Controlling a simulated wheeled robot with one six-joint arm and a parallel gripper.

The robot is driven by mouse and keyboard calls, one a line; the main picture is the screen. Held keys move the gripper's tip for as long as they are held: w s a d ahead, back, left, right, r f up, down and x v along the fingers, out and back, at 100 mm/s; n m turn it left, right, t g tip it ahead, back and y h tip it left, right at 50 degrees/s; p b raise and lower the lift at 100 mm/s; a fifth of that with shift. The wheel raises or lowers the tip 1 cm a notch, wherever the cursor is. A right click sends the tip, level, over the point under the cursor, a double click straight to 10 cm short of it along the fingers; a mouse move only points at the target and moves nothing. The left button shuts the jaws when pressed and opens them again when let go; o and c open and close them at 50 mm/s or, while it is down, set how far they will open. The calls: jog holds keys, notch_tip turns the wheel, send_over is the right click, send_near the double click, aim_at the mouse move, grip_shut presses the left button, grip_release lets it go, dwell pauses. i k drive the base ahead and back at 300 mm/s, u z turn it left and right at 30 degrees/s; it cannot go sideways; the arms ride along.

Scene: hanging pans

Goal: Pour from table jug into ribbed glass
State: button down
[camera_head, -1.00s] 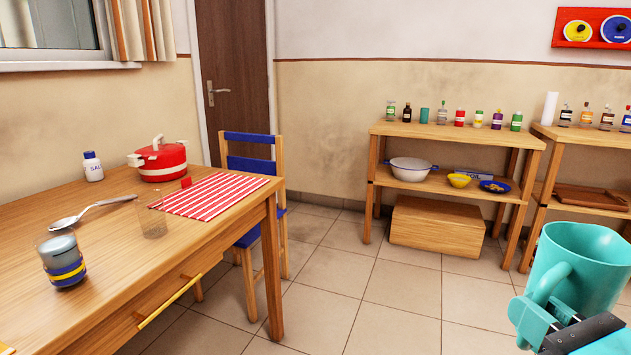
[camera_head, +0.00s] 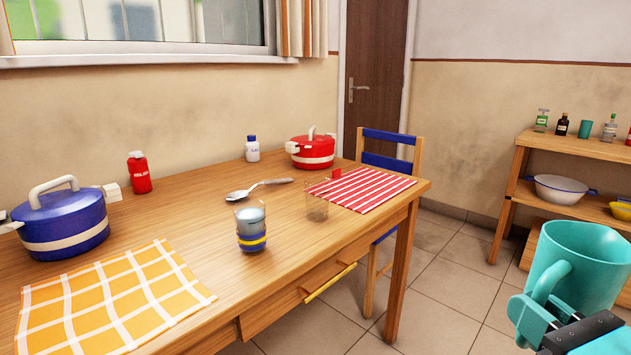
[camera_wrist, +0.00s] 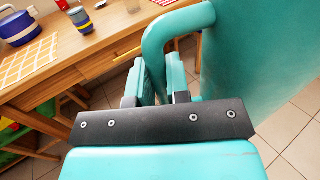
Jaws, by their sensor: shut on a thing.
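The teal jug (camera_head: 590,262) is held upright at the lower right of the head view, out in front of the table's right side. My gripper (camera_head: 545,312) is shut on its handle; in the wrist view my gripper (camera_wrist: 158,80) has its fingers on either side of the handle (camera_wrist: 168,35). The jug's contents are hidden. A clear glass (camera_head: 317,208) stands on the table by the striped mat, left of the jug and apart from it; it looks faintly ribbed. Another tumbler (camera_head: 251,232), with grey, yellow and blue bands, stands nearer the front edge.
The wooden table (camera_head: 205,222) holds a spoon (camera_head: 258,189), blue pot (camera_head: 62,220), red pot (camera_head: 312,151), red bottle (camera_head: 139,174), salt bottle (camera_head: 252,150), yellow mat (camera_head: 105,300) and striped mat (camera_head: 365,188). A chair (camera_head: 390,150) stands behind; a shelf (camera_head: 570,145) is at right.

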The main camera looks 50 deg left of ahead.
aim_at(317, 188)
jog(key=u, duration=0.95)
